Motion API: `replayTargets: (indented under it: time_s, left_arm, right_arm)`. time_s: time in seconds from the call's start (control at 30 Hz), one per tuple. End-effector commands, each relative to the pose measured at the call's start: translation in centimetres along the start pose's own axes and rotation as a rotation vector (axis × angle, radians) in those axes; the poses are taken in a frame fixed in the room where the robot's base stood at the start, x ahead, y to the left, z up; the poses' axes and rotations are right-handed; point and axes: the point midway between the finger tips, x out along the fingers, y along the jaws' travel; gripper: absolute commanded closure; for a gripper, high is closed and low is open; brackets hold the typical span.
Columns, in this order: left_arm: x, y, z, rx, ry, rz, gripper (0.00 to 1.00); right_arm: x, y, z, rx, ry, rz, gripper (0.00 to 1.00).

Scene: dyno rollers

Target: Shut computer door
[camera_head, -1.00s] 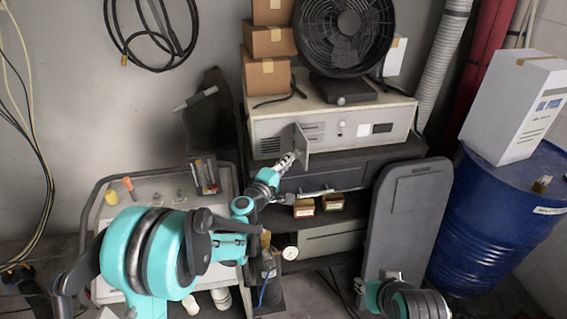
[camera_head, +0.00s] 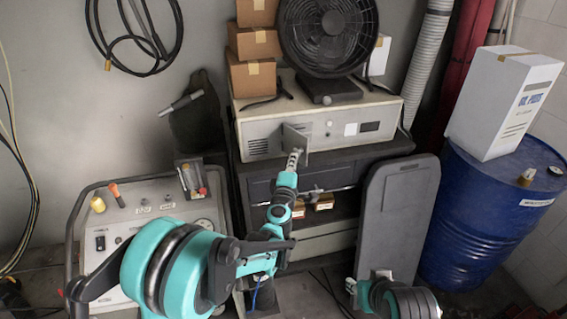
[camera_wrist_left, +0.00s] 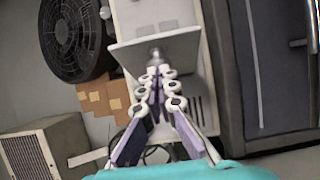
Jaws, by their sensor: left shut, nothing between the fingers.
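The computer is a wide beige box (camera_head: 340,135) on a dark cabinet. Its small grey door (camera_head: 296,140) stands out from the front panel, partly open. The door also shows in the left wrist view as a flat grey panel (camera_wrist_left: 158,50). My left gripper (camera_head: 295,155) is shut and empty, with its tips at the door's lower part; they appear to touch it or nearly do. The closed fingers (camera_wrist_left: 156,66) show in the left wrist view, ending at the panel. My right gripper (camera_head: 354,287) is low at the right, far from the computer, its fingers unclear.
A black fan (camera_head: 328,35) and several cardboard boxes (camera_head: 254,80) stand on the computer. A grey board (camera_head: 400,215) leans at the right, beside a blue drum (camera_head: 470,220) with a white box (camera_head: 500,100). A control cart (camera_head: 150,205) stands at left.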

Motion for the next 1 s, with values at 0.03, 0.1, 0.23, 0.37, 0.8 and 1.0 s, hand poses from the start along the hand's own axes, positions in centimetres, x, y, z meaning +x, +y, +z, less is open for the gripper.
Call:
replayTargets:
  time_s: [0.03, 0.1, 0.23, 0.37, 0.8, 1.0]
  left_arm:
    - [0.3, -0.1, 0.7, 0.000, -0.002, 0.000, 1.00]
    - [0.8, -0.1, 1.5, 0.000, -0.002, 0.000, 1.00]
    - [1.7, -0.1, 3.3, 0.000, 0.064, 0.000, 1.00]
    - [2.9, 0.0, 4.5, 0.000, 0.189, 0.000, 1.00]
    - [7.5, 0.0, 7.2, 0.000, 0.606, 0.000, 1.00]
    - [8.9, 0.1, 7.5, 0.000, 0.691, 0.000, 1.00]
  right_arm:
    - [0.1, 0.0, 0.1, 0.000, 0.000, 0.000, 0.65]
    - [0.1, 0.0, 0.1, 0.000, 0.000, 0.000, 0.65]
    - [0.2, 0.0, 0.1, 0.000, 0.000, 0.000, 0.65]
    - [0.2, 0.0, 0.1, 0.000, 0.000, 0.000, 0.65]
    - [-0.5, 0.0, -0.4, 0.000, 0.000, 0.000, 0.65]
    - [-0.8, 0.0, -0.6, 0.000, 0.000, 0.000, 0.65]
